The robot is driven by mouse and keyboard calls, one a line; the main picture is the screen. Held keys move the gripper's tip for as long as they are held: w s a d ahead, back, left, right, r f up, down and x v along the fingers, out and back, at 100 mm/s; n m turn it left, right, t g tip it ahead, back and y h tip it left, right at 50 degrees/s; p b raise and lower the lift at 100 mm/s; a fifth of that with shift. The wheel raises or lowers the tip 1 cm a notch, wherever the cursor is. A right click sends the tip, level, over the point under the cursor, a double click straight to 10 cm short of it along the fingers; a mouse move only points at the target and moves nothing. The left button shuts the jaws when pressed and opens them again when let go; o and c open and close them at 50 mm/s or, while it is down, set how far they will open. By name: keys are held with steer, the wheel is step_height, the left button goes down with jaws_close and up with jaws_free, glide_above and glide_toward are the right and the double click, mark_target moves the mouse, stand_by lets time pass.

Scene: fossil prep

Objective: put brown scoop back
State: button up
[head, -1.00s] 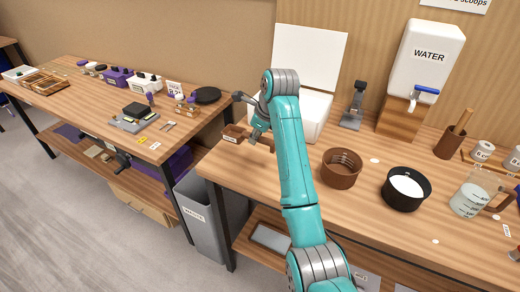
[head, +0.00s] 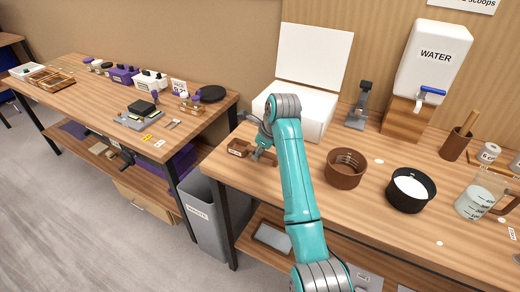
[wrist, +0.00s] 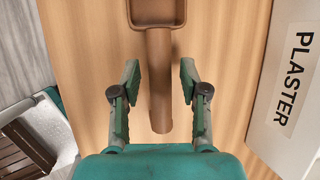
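The brown scoop (head: 238,148) lies on the wooden bench near its left end, left of the white plaster box. The wrist view shows part of its square bowl (wrist: 157,14) at the top edge and its round handle (wrist: 160,85) pointing down toward my gripper. My gripper (head: 258,154) is over the handle. In the wrist view my gripper (wrist: 160,85) is open, with one finger on each side of the handle and a visible gap on both sides. The arm and gripper hide part of the scoop in the head view.
The plaster box (head: 315,116), lid open, stands close right of my gripper. A brown bowl (head: 346,167), a black bowl of white powder (head: 407,190) and a water tank (head: 433,57) are further right. A grey bin (head: 204,215) stands beyond the bench's left edge.

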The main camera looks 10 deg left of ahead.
steer(key=v, duration=1.2)
steer(key=shift+r, duration=0.2)
